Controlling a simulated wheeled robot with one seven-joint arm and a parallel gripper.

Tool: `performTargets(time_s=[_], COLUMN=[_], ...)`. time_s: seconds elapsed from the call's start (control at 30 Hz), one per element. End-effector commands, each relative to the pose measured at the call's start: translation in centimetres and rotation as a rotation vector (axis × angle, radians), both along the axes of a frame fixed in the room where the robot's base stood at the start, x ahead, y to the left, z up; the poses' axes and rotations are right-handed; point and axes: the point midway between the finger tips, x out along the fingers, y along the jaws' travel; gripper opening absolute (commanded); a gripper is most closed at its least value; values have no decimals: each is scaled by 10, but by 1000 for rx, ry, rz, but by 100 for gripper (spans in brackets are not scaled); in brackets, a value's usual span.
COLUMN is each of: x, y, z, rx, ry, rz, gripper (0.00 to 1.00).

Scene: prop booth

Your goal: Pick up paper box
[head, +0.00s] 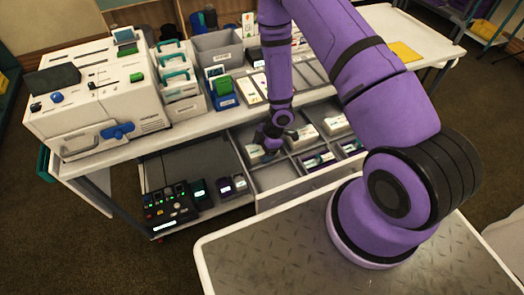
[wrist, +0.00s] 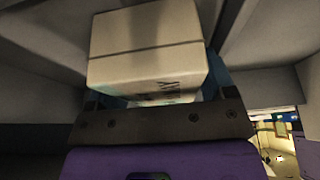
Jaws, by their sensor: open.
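The paper box is a pale cream carton (wrist: 148,62) with a seam across it and dark print on its near side, large in the wrist view. In the head view a pale box (head: 254,155), partly hidden by my gripper, lies in the back left compartment of the open drawer. My gripper (head: 268,146) is open and reaches down into that compartment. In the wrist view my gripper (wrist: 158,98) is right at the box, its fingers mostly hidden behind the box's near end. I cannot tell whether they touch it.
The drawer (head: 277,183) has dividers, with other boxes (head: 303,136) in compartments to the right. Grey compartment walls (wrist: 262,95) stand close around the box. The worktop (head: 182,128) overhangs behind and holds a white machine (head: 100,92). A black control box (head: 168,208) sits left of the drawer.

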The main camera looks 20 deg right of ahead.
Motion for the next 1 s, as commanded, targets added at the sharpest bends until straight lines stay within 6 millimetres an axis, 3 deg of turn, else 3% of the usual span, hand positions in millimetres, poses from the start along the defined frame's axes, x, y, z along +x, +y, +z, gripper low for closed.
performTargets(time_s=[0.07,0.2,0.67,1.0], x=[0,0,1,2], y=[0,0,1,0], z=[0,0,5,45], rx=[0,0,0,1], ry=[0,0,-3,-3], rz=[0,0,1,-2], gripper=[77,55,55,55])
